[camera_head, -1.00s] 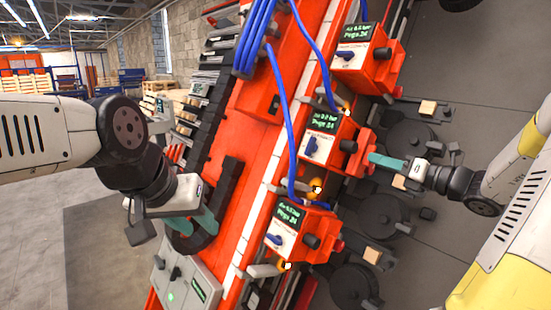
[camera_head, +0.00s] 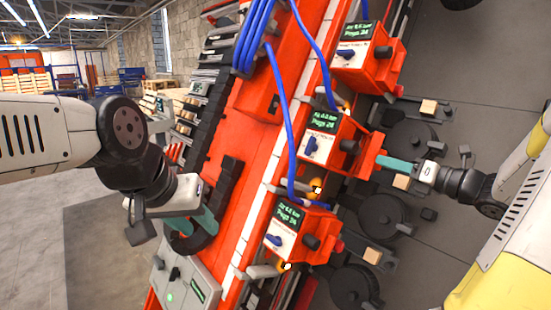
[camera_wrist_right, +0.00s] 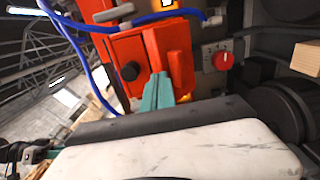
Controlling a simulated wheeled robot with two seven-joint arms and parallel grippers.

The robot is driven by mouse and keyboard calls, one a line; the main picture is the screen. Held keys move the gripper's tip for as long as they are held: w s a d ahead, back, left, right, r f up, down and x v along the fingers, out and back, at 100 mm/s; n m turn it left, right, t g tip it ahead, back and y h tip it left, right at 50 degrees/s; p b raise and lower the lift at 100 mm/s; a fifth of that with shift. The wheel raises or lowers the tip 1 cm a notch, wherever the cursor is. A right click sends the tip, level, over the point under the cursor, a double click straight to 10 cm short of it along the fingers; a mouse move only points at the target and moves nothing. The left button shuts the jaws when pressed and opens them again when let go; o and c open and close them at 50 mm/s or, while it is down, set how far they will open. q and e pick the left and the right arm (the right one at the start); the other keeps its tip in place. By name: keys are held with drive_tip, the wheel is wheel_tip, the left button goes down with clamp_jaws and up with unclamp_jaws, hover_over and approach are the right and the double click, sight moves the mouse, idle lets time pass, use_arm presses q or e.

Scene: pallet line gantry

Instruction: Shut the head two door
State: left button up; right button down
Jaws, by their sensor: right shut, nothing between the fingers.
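Three red nailing heads sit in a slanting row on the red gantry. I take the middle one, head two (camera_head: 327,138), by its place in the row. A red door-like flap (camera_head: 371,153) stands out from its right side. My right gripper (camera_head: 382,160) is shut and empty, its teal fingertips at the flap's outer face, seemingly touching it. In the right wrist view the teal fingers (camera_wrist_right: 158,92) point at the red flap (camera_wrist_right: 180,62). My left gripper (camera_head: 207,222) is at a black curved handle (camera_head: 190,243) on the gantry; its finger gap is hidden.
Blue hoses (camera_head: 283,110) run down to the heads. Another head (camera_head: 368,55) is above and one (camera_head: 300,232) below. Black round parts and wooden blocks (camera_head: 371,255) lie right of the row. A grey control panel (camera_head: 185,283) is at lower left.

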drive_tip(key=v, duration=0.6)
drive_tip(key=shift+s, duration=0.15)
idle(0.6)
drive_tip(key=s+a+f+n+g+h, duration=0.1)
drive_tip(key=s+a+f+n+g, duration=0.15)
drive_tip(key=a+n, duration=0.3)
drive_tip(key=s+a+f+n+g, duration=0.1)
drive_tip(key=s+a+n+g, duration=0.25)
drive_tip(key=a, duration=0.35)
drive_tip(key=s+a+f+n+g+h, duration=0.1)
drive_tip(key=s+a+n+g, duration=0.1)
drive_tip(key=a+n+g, duration=0.3)
drive_tip(key=s+n+t+h, duration=0.1)
drive_tip(key=s+n+h, duration=0.2)
drive_tip(key=n, duration=0.7)
drive_tip(key=s+r+n+t+h, duration=0.1)
drive_tip(key=s+n+h, duration=0.3)
drive_tip(key=n, duration=0.6)
drive_tip(key=shift+s+a+t, duration=0.45)
drive_tip(key=shift+s+t, duration=0.25)
drive_tip(key=shift+s, duration=0.1)
